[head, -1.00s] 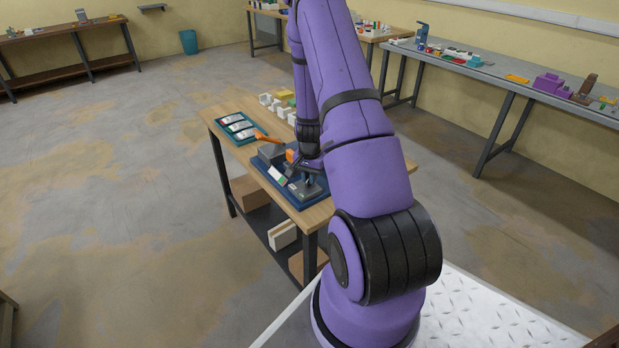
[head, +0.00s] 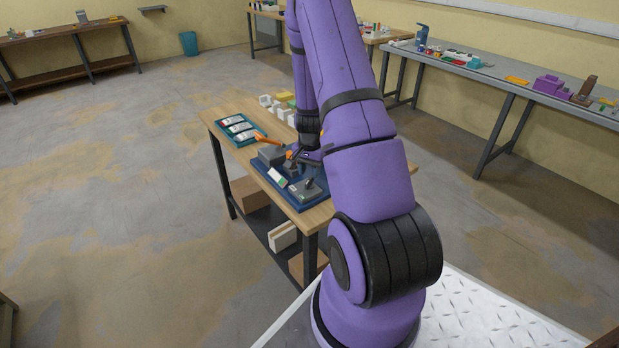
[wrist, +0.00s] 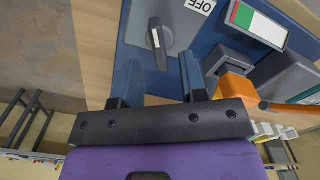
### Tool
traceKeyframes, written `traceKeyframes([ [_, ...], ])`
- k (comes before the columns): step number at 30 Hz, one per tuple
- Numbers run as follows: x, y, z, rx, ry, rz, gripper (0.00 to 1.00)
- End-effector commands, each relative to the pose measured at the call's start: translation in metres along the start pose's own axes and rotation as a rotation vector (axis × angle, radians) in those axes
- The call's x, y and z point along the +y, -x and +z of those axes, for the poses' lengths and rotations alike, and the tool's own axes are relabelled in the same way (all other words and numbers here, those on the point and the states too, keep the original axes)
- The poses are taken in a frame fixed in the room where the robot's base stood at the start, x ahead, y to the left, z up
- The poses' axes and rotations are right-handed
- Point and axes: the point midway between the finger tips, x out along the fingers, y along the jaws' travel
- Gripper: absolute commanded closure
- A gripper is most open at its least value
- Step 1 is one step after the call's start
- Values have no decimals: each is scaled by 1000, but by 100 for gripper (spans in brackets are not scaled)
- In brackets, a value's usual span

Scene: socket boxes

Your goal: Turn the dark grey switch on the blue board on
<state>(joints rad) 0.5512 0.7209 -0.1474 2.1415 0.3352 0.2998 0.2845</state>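The blue board (head: 281,191) lies on the wooden table, and its blue surface also fills the middle of the wrist view (wrist: 208,42). The dark grey switch (wrist: 157,45) has a long handle with a white line, standing nearly upright in the wrist view. A white OFF label (wrist: 200,6) is up and right of it. In the head view the switch sits on a grey base (head: 309,190) at the board's near end. My gripper (wrist: 159,65) is open, its two blue fingers either side of the handle in that view, with visible gaps. Contact cannot be told.
A green, white and red indicator plate (wrist: 258,22) is right of the switch. An orange part (wrist: 236,86) and a grey box with an orange lever (head: 267,138) are also on the board.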

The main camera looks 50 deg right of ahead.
Motion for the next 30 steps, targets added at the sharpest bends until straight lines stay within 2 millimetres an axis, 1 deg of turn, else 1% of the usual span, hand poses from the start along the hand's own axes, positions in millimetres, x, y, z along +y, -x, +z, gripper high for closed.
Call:
traceKeyframes([
  [1,-1,11,-1,4,1,-3,61],
  [6,-1,41,0,3,3,-2,61],
  [9,0,55,0,3,2,-1,61],
  [12,0,65,0,1,2,-1,61],
  [18,0,73,0,0,1,0,61],
  [30,0,72,0,0,1,0,61],
])
